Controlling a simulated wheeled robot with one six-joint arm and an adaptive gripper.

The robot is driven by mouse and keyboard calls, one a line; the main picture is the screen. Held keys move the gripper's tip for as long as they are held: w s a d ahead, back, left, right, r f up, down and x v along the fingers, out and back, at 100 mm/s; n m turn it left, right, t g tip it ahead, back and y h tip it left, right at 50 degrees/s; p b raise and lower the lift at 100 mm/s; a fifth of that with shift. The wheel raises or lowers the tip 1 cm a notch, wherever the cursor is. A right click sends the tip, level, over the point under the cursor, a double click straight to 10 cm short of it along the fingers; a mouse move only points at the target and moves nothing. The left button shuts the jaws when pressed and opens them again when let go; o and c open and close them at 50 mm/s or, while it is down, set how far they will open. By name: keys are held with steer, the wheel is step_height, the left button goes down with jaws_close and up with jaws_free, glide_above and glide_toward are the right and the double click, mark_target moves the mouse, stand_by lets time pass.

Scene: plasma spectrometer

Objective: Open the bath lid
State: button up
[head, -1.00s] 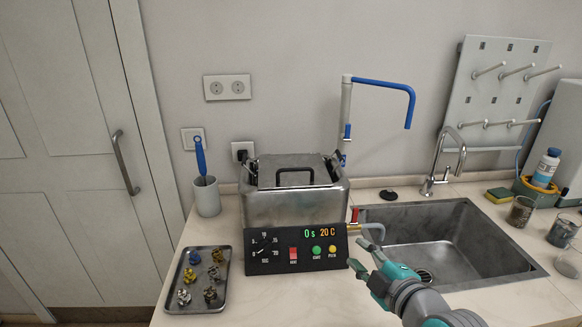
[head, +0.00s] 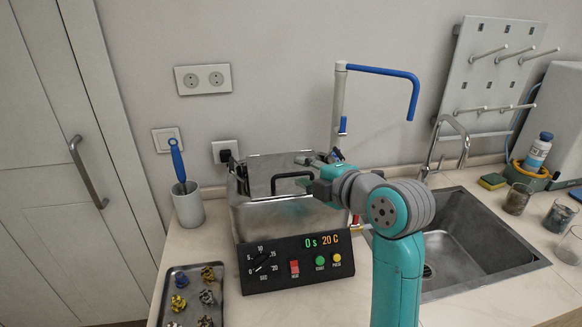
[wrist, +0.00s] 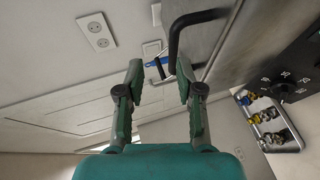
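A black arched handle (head: 290,176) rises from the lid. My gripper (head: 306,172) is just right of this handle, over the lid, with its fingers pointing left. In the wrist view the two fingers of my gripper (wrist: 158,68) are spread apart with nothing held between them. The handle (wrist: 200,16) shows there at the upper right, close to the right fingertip. I cannot tell whether they touch.
A control panel (head: 295,262) fronts the bath. A tray (head: 217,290) of small metal parts lies front left, and a white cup (head: 188,205) with a blue-handled tool stands left. A blue-topped pipe (head: 385,72) rises behind. The sink (head: 480,240) is at right.

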steer(key=shift+x, duration=2.65)
steer(key=shift+c, duration=0.4)
jaws_close()
